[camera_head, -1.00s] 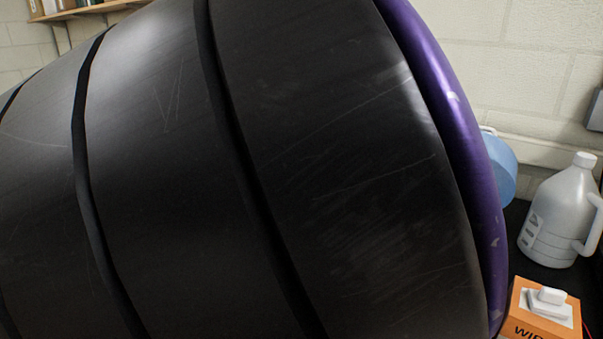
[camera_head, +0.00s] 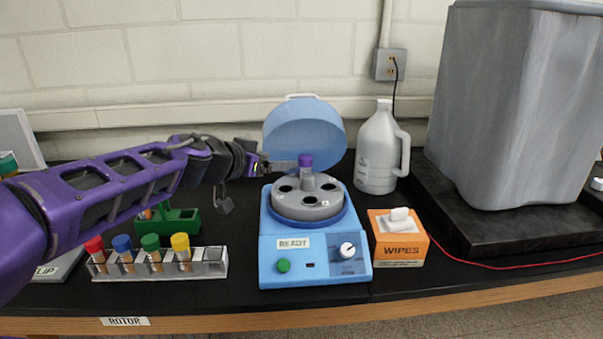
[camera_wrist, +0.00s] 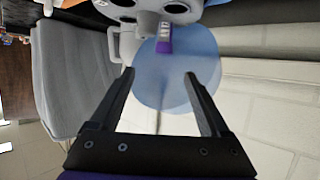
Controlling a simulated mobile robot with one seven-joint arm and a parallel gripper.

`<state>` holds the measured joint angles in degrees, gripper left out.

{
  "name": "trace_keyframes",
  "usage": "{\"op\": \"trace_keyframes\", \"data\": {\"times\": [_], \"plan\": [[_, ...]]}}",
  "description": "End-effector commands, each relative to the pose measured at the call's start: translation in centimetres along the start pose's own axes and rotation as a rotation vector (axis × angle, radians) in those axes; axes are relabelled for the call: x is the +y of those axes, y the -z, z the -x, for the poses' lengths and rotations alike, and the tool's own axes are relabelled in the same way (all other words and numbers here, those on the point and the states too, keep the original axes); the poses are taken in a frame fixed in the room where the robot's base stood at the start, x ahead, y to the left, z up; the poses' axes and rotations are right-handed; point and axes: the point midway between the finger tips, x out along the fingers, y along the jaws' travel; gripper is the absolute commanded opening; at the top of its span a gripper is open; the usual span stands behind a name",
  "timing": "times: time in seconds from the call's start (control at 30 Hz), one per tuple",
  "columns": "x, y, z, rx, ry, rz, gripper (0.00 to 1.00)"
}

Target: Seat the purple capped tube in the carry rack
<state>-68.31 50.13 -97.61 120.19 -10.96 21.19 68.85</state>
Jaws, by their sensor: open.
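The purple capped tube (camera_head: 306,161) stands upright in the grey rotor (camera_head: 300,205) of the blue centrifuge (camera_head: 265,235), whose lid (camera_head: 305,130) is open. Its purple cap also shows in the wrist view (camera_wrist: 164,47), beyond my fingertips. My gripper (camera_head: 290,166) is level with the cap on its left side; in the wrist view (camera_wrist: 160,75) its fingers are spread with nothing between them. A grey rack (camera_head: 212,268) at front left holds red, blue, green and yellow capped tubes, with its right end bare. Whether this is the carry rack I cannot tell.
A small green rack (camera_head: 178,226) stands behind the grey rack. An orange wipes box (camera_head: 398,240) and a white jug (camera_head: 378,155) are right of the centrifuge. A large grey bin (camera_head: 510,100) fills the far right. A red cable crosses the right bench.

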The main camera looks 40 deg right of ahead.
Motion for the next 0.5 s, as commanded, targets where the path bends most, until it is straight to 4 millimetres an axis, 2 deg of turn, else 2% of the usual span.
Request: {"op": "trace_keyframes", "data": {"times": [0.1, 0.5], "plan": [[0.1, -0.1, -2.4, -0.002, -0.004, -0.002, 0.80], [0.0, -0.1, -8.5, -0.002, -0.003, 0.000, 0.80]]}}
